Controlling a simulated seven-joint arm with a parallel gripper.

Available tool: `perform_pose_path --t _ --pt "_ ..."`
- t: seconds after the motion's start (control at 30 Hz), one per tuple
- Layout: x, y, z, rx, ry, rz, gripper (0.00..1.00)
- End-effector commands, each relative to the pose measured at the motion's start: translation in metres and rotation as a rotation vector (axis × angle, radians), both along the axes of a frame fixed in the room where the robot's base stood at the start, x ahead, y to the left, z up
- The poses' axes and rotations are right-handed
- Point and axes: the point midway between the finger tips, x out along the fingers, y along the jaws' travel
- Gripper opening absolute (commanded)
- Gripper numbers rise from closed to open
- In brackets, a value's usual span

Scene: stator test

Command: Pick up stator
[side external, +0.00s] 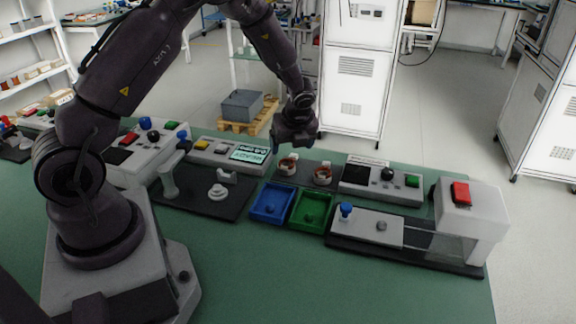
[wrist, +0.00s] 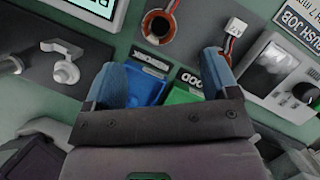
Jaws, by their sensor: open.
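Two stators, round with copper-coloured windings, sit on a dark plate in the side external view: a left one (side external: 288,166) and a right one (side external: 323,175). In the wrist view one stator (wrist: 158,27) shows at the top as an orange-brown ring with a dark centre and red wires. A white connector with red wires (wrist: 235,27) shows near the right finger; its stator is mostly hidden there. My gripper (side external: 296,138) is above and behind the stators, apart from them. In the wrist view its blue fingers (wrist: 166,75) are spread with nothing held between them.
A blue tray (side external: 272,203) and a green tray (side external: 312,210) lie in front of the stators. A tester box with a screen and black knob (side external: 382,180) stands to the right. A press-like fixture with a red button (side external: 461,195) is farther right. The green table front is clear.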

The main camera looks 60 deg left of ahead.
Motion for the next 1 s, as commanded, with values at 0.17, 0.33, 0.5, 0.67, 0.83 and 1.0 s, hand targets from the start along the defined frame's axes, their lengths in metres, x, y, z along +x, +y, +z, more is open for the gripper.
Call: perform_pose_path --t 0.17,0.33,0.5,0.67,0.83,1.0 --pt "0.002 0.011 -0.028 0.000 0.001 0.002 0.80" --pt "0.002 0.016 -0.039 0.000 -0.001 0.002 0.80" --pt "0.002 0.022 -0.060 0.000 0.002 0.002 0.80" --pt "0.003 0.030 -0.080 0.001 0.000 0.003 0.80" --pt "0.004 0.033 -0.086 0.001 -0.003 0.003 0.80" --pt "0.004 0.032 -0.086 0.001 -0.003 0.003 0.76"
